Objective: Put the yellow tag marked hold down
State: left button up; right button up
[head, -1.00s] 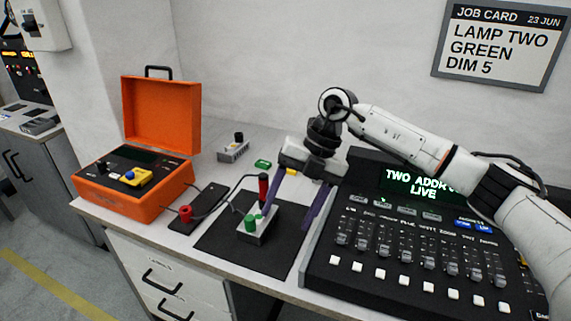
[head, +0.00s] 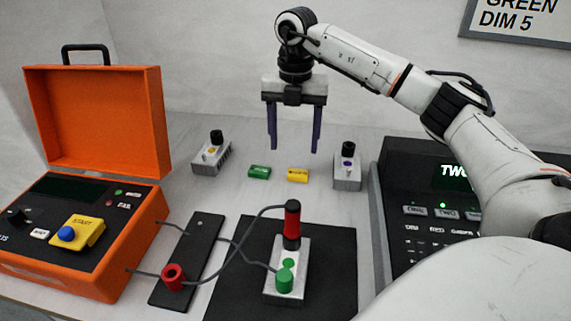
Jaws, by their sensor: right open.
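The yellow tag (head: 298,175) lies flat on the grey bench, just right of a green tag (head: 259,172). Its lettering is too small to read. My right gripper (head: 294,150) is open and empty, fingers pointing down, in the air above and behind the two tags. Nothing is between its fingers, and it is apart from the tag. My left gripper is not in view.
Small grey boxes stand left (head: 212,153) and right (head: 347,167) of the tags. In front, a grey box with a red-handled probe (head: 292,225) sits on a black mat (head: 335,265). An orange case (head: 125,270) is left, a black console (head: 405,240) right.

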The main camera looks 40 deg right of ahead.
aim_at(298, 175)
jog(key=shift+s+f, duration=0.2)
jog(key=shift+f, duration=0.45)
jog(key=shift+s+f, duration=0.15)
jog(key=shift+f, duration=0.45)
jog(key=f, duration=0.5)
jog(key=shift+s+d+f+b, duration=0.2)
jog(key=shift+d+f+b, duration=0.1)
jog(key=shift+f, duration=0.1)
jog(key=c, duration=1.2)
